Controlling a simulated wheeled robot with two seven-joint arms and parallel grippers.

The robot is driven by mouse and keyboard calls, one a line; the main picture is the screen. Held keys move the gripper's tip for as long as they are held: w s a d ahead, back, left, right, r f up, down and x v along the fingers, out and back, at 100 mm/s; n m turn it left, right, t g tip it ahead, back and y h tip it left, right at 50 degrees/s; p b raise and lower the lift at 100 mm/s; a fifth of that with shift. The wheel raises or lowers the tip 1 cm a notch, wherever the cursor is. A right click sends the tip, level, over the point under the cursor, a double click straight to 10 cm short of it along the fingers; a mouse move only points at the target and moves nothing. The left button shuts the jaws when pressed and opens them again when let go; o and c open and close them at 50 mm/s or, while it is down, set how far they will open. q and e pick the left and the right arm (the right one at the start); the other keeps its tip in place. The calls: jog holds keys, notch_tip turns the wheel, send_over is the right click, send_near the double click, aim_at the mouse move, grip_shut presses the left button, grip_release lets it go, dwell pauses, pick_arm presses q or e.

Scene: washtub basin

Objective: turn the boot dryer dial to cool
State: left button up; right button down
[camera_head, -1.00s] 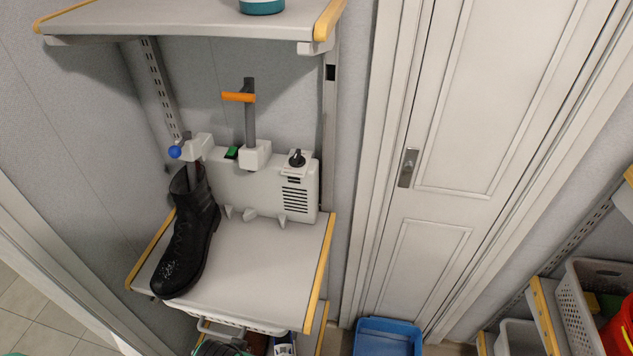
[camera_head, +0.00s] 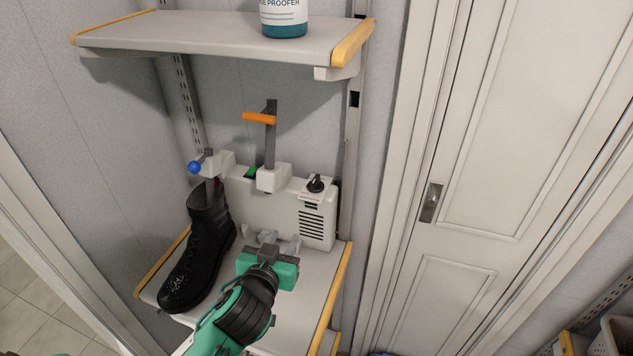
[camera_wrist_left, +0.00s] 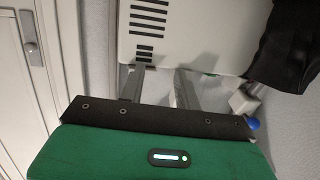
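The boot dryer (camera_head: 262,203) is a pale box at the back of the shelf, with dark vent slots on its right front. Its dial (camera_head: 316,184), a black knob, sits on top at the right end; its markings are too small to read. My left gripper (camera_head: 274,240), green and dark grey, is in front of the dryer's lower front, below and left of the dial. In the left wrist view its two fingers (camera_wrist_left: 158,80) are apart with nothing held, near the dryer's vented face (camera_wrist_left: 195,35). The dial is not seen there. My right gripper is not in view.
A black boot (camera_head: 200,240) stands at the dryer's left. An orange-handled lever (camera_head: 260,118) and a blue-knobbed part (camera_head: 195,167) rise from the dryer. An upper shelf (camera_head: 200,35) with a bottle (camera_head: 284,18) overhangs. A door (camera_head: 500,180) is at right.

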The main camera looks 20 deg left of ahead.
aim_at(313, 185)
pick_arm(q)
jog(key=w+r+p, duration=0.1)
jog(key=w, duration=0.4)
jog(key=w+d+r+t+h+p, duration=0.1)
jog(key=w+r+p, duration=0.1)
jog(key=w, duration=0.3)
jog(key=w+d+r+t+p, duration=0.1)
jog(key=w, duration=0.4)
jog(key=shift+w+d+r+m, duration=0.1)
jog(key=shift+d+r+m, duration=0.05)
jog(key=shift+r+m, duration=0.25)
jog(key=shift+w+f+p, duration=0.1)
jog(key=shift+w+p, duration=0.2)
jog(key=shift+w, duration=0.25)
grip_shut()
